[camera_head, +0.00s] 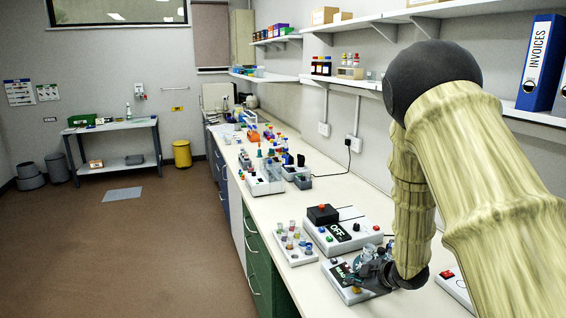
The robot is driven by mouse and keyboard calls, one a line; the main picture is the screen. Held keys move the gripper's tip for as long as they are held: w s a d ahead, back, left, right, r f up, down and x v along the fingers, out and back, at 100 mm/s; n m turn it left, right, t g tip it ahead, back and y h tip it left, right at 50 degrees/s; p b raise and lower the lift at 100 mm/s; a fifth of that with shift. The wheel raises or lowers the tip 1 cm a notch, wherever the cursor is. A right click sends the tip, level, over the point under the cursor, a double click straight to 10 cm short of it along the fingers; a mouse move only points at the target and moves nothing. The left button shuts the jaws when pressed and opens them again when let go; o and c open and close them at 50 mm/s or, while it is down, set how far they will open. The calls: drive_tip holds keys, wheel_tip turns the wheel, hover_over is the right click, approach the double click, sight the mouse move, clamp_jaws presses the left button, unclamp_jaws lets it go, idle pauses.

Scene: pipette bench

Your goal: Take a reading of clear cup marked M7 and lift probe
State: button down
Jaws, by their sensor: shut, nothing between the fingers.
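My gripper (366,274) is shut and empty, low over a white instrument (338,281) with a dark panel and coloured buttons at the front of the bench. Small clear and bluish parts (368,252) stand on that instrument just behind the gripper; I cannot tell which is a cup or a probe. A white tray (306,258) of several small cups with coloured contents lies to the left of the instrument. No M7 mark is legible, and my gripper and arm hide part of the instrument.
A white box with a black OFF panel (338,232) stands directly behind the instrument. Another white device with a red button (452,283) is at the right. Racks and bottles crowd the bench farther back. A shelf with a blue INVOICES binder (538,65) hangs above.

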sight(359, 290)
drive_tip(key=shift+r, duration=0.5)
drive_tip(key=shift+w+r+p, duration=0.1)
drive_tip(key=shift+p, duration=0.25)
wheel_tip(359, 290, up, 6)
drive_tip(key=p, duration=0.4)
drive_tip(key=shift+p, duration=0.35)
drive_tip(key=s+d+r+m+h+b, duration=0.1)
drive_tip(key=s+d+r+m+b, duration=0.2)
drive_tip(key=s+m+b, duration=0.4)
drive_tip(key=shift+d+r+m+t+h+b, duration=0.3)
drive_tip(key=shift+r+m+h+b, duration=0.1)
drive_tip(key=shift+m+b, duration=1.6)
